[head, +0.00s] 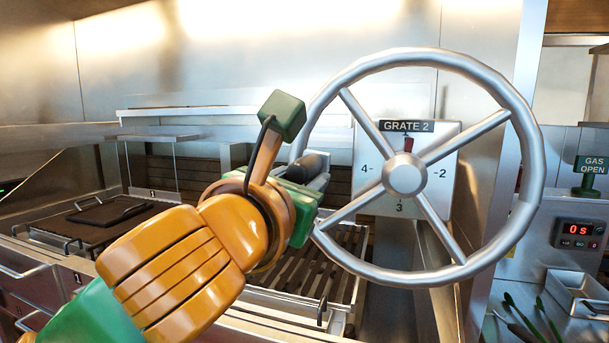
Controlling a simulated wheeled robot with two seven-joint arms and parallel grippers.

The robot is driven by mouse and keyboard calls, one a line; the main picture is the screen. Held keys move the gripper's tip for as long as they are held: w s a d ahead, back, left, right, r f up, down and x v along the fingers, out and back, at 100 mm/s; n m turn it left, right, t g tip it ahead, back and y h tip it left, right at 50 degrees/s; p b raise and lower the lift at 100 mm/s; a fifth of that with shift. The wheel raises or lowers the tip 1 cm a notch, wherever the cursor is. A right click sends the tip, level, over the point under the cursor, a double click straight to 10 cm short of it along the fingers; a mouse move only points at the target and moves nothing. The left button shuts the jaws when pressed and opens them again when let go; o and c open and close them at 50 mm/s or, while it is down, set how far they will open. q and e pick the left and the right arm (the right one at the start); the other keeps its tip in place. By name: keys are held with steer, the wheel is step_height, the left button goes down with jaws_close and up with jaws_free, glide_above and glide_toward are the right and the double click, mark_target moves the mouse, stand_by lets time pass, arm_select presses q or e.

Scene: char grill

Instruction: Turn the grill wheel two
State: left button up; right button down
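The grill wheel (404,174) is a large grey metal wheel with spokes and a round hub, standing upright right of the middle. Behind it a white dial plate (445,185) carries the label "GRATE 2" (406,126) and the numbers 2, 3 and 4. A red mark shows at the top of the dial, just above the hub. My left gripper (318,172) is at the left side of the wheel's rim, with its arm coming from the lower left. Its fingers are mostly hidden by the wrist, so I cannot tell whether they grip the rim. My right gripper is not in view.
Grill grates (300,275) lie behind and below the wheel. A dark pan-like plate (110,212) lies on the left grill.

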arm_select(q)
jaws_close()
stand_by(1.1)
